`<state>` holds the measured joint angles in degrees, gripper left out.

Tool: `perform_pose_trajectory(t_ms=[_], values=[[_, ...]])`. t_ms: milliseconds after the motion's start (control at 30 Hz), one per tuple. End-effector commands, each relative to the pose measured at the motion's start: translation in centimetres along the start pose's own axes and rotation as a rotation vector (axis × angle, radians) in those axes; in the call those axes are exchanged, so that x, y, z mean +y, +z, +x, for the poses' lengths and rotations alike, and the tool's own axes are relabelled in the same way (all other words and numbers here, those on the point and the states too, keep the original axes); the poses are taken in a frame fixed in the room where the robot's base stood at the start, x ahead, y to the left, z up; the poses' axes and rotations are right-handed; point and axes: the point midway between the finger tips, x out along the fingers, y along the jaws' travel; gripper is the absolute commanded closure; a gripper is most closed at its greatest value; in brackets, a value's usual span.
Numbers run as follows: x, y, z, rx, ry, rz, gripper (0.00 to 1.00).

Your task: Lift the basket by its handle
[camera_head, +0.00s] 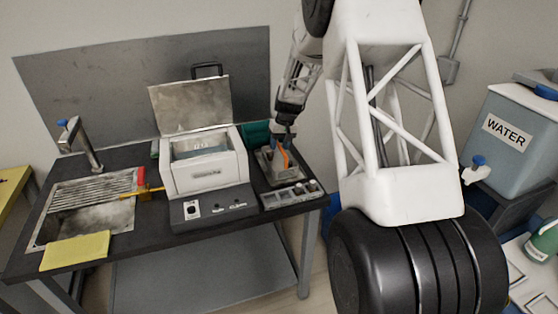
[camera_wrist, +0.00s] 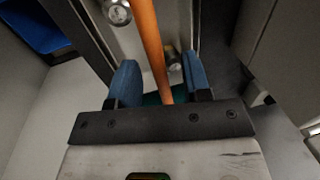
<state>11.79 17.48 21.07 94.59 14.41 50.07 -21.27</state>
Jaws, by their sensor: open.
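A small grey basket (camera_head: 267,163) stands at the right end of the dark bench, right of the white machine. Its orange handle (camera_head: 284,156) shows just below my gripper (camera_head: 287,140). In the wrist view the handle (camera_wrist: 152,45) runs as an orange bar between the two blue fingertips of my gripper (camera_wrist: 160,80). The fingers are open, with a gap visible on each side of the bar, wider on the right. My gripper hides part of the basket in the head view.
The white machine (camera_head: 206,178) with a raised lid (camera_head: 190,104) stands close on the left. A tray with small compartments (camera_head: 275,200) lies in front of the basket. A sink (camera_head: 95,220) and yellow cloth (camera_head: 75,250) are farther left. A water tank (camera_head: 510,140) stands far right.

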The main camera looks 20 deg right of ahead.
Motion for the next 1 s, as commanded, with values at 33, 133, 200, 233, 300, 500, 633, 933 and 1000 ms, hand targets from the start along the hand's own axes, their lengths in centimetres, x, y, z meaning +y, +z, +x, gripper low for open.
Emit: perform_pose_trajectory(t_ms=[33,133,200,233,300,500,633,933,1000], values=[[0.1,0.1,0.8,-0.003,-0.001,0.0,0.56],[0.1,0.1,1.9,-0.002,-0.001,0.0,0.56],[0.1,0.0,2.5,-0.001,-0.001,0.0,0.56],[0.1,0.0,2.6,0.0,-0.001,0.0,0.56],[0.1,0.0,3.0,0.0,-0.001,0.0,0.56],[0.1,0.0,3.1,0.0,0.0,0.0,0.56],[0.1,0.0,3.1,0.0,0.0,0.0,0.56],[0.1,0.0,3.1,0.0,0.0,0.0,0.62],[0.1,0.0,3.1,0.0,0.0,0.0,0.73]])
